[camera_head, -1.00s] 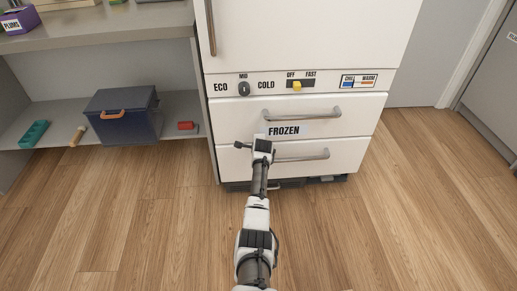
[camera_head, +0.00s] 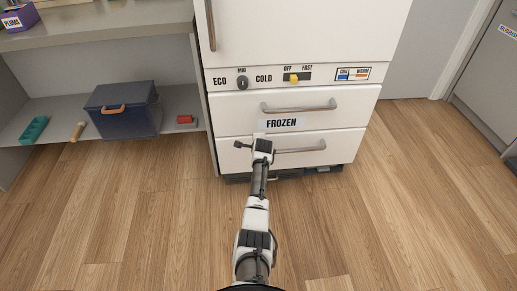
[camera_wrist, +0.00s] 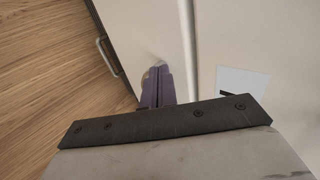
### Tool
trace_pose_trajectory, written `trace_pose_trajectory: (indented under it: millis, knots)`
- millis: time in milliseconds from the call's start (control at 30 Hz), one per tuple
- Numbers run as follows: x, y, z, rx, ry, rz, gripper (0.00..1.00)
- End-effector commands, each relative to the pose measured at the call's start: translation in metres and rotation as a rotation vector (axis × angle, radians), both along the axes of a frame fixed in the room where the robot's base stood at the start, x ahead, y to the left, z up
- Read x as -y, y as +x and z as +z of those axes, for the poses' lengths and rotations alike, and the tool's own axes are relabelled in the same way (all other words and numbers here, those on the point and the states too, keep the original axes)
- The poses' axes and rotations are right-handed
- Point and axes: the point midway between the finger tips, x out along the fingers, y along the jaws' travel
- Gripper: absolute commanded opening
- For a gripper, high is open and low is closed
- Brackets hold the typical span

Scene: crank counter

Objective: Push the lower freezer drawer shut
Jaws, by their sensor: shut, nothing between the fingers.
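The lower freezer drawer (camera_head: 336,148) is the bottom white front of the fridge, with a grey bar handle (camera_head: 300,147). It looks close to level with the upper drawer (camera_head: 345,115), though I cannot tell whether a small gap is left. My gripper (camera_head: 260,147) is in front of the lower drawer's left half, left of the handle. In the wrist view its purple fingers (camera_wrist: 157,85) are shut and empty, with their tips at or very near the lower drawer front (camera_wrist: 145,25). Contact cannot be made out. My gripper hides part of the drawer front.
The upper drawer carries a FROZEN label (camera_head: 282,123). A control panel with a yellow slider (camera_head: 293,79) is above it. An open shelf at left holds a blue box (camera_head: 124,112) and a red block (camera_head: 186,119). The wooden floor (camera_head: 400,220) in front is clear.

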Motion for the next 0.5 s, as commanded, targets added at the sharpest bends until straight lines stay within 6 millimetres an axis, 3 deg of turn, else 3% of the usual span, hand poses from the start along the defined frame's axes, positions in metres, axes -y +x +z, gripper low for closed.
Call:
trace_pose_trajectory:
  millis: [500]
  knots:
    - [0.000,-0.034,0.032,-0.001,-0.001,0.001,0.00]
